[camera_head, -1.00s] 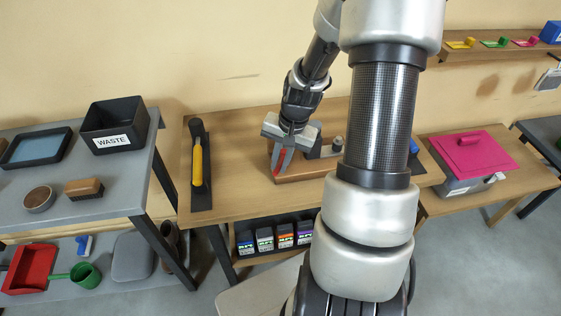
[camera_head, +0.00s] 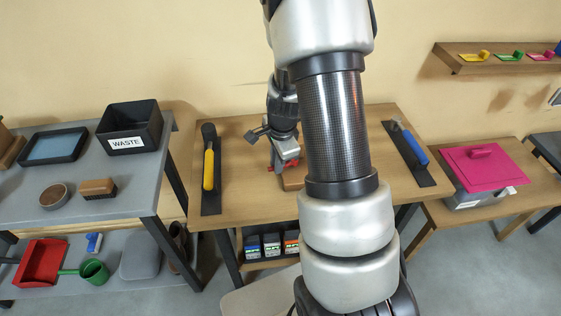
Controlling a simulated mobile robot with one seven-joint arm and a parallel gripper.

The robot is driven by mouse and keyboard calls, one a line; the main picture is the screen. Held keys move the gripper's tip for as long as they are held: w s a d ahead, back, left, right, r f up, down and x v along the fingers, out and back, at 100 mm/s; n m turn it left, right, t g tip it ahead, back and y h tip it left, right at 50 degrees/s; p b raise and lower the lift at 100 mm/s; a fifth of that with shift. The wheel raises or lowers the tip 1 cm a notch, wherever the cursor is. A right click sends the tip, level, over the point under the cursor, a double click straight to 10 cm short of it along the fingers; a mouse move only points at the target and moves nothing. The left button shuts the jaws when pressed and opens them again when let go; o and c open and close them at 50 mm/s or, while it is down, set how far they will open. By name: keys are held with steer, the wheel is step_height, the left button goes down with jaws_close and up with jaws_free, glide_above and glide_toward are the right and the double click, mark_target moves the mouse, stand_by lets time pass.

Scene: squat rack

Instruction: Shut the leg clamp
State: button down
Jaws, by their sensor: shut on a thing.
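The wooden block (camera_head: 291,183) that seems to carry the leg clamp lies on the middle table, mostly hidden behind my own arm. A small red part (camera_head: 291,164), which looks like the clamp's handle, shows at my fingertips. My gripper (camera_head: 286,160) points down over the block and is shut on this red part. The rest of the clamp is hidden by my arm, so I cannot tell how far it is closed.
A yellow-handled tool (camera_head: 209,170) lies on the table's left, a blue-handled one (camera_head: 415,149) on its right. The left bench holds a black WASTE bin (camera_head: 130,128). A pink-lidded box (camera_head: 482,166) stands at right. Bare tabletop lies left of my gripper.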

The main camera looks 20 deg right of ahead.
steer(key=shift+w+m+h+p, duration=0.3)
steer(key=shift+w+m+p, duration=0.7)
steer(key=shift+m, duration=0.5)
steer(key=shift+s, duration=0.1)
steer(key=c, duration=1.7)
jaws_free()
steer(key=shift+r, duration=0.15)
steer(key=s+r+p, duration=0.1)
steer(key=r, duration=0.4)
steer(key=s+r+p, duration=0.1)
steer(key=r, duration=0.5)
steer(key=s+a+r+p, duration=0.1)
steer(key=r, duration=0.4)
steer(key=shift+s+r, duration=0.15)
steer(key=shift+r, duration=0.25)
